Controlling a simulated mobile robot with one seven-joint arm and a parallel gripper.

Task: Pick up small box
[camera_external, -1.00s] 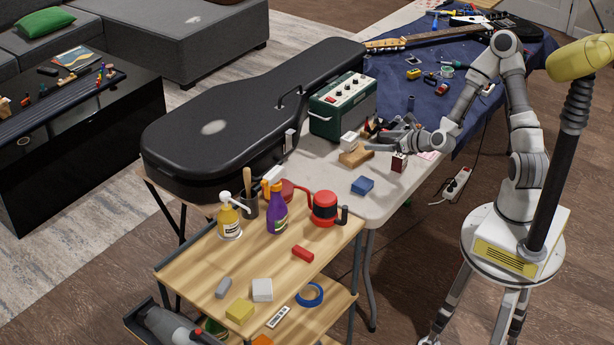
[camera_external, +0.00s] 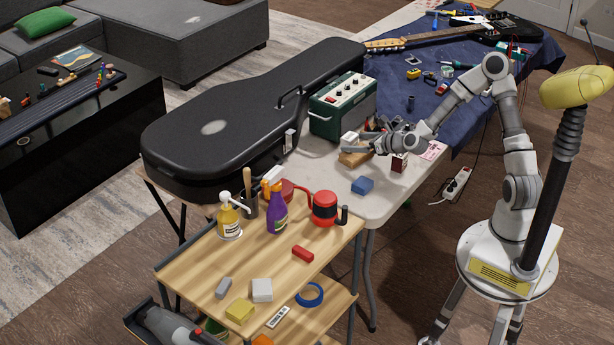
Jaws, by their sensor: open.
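A small white box (camera_external: 349,138) sits on the light grey table in front of the green amplifier. A dark red box with a pale top (camera_external: 399,163) stands upright nearer the right edge, and a blue box (camera_external: 362,185) lies toward the front. I cannot tell which of these is the task's small box. My gripper (camera_external: 357,143) is open, pointing left, low over a tan wooden block (camera_external: 354,158). Its fingers are close to the white box; whether they touch it is unclear. The gripper partly hides the block and the small items behind it.
A green amplifier (camera_external: 341,104) and a black guitar case (camera_external: 238,125) bound the area behind and left. A blue cloth (camera_external: 440,130) with tools and a guitar covers the far table. A wooden cart (camera_external: 262,262) with bottles stands in front.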

